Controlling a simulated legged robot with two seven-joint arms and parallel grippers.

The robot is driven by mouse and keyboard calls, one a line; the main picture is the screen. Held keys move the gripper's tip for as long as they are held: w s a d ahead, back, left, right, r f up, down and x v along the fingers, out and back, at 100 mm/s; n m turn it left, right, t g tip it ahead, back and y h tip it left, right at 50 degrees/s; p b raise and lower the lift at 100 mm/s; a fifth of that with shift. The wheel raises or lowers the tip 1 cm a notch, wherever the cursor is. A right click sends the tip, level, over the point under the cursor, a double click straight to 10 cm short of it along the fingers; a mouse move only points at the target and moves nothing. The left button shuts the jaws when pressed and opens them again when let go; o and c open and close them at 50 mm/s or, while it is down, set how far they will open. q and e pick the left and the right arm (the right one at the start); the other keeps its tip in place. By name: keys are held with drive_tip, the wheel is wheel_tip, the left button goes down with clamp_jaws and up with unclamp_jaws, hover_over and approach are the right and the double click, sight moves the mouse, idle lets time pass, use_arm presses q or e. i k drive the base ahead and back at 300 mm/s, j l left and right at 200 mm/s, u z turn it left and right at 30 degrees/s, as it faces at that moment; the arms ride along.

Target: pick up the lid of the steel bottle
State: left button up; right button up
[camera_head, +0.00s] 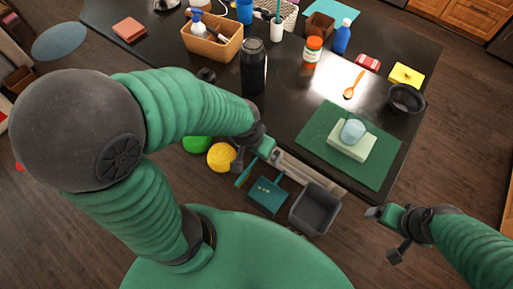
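A dark, upright bottle (253,70) stands on the black counter near its front edge; it looks like the steel bottle. A small dark round piece (206,75) lies on the counter to its left and may be its lid, but it is too small to be sure. My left gripper (255,160) is below the bottle in the picture, at the counter's front edge, apart from both; its fingers look spread and empty. My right gripper (385,230) is at the lower right, off the counter, with fingers spread and empty.
A green mat (315,138) holds a pale block (345,146) with a light blue cup (353,130).

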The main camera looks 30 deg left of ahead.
sight(207, 75)
drive_tip(key=u, duration=1.5)
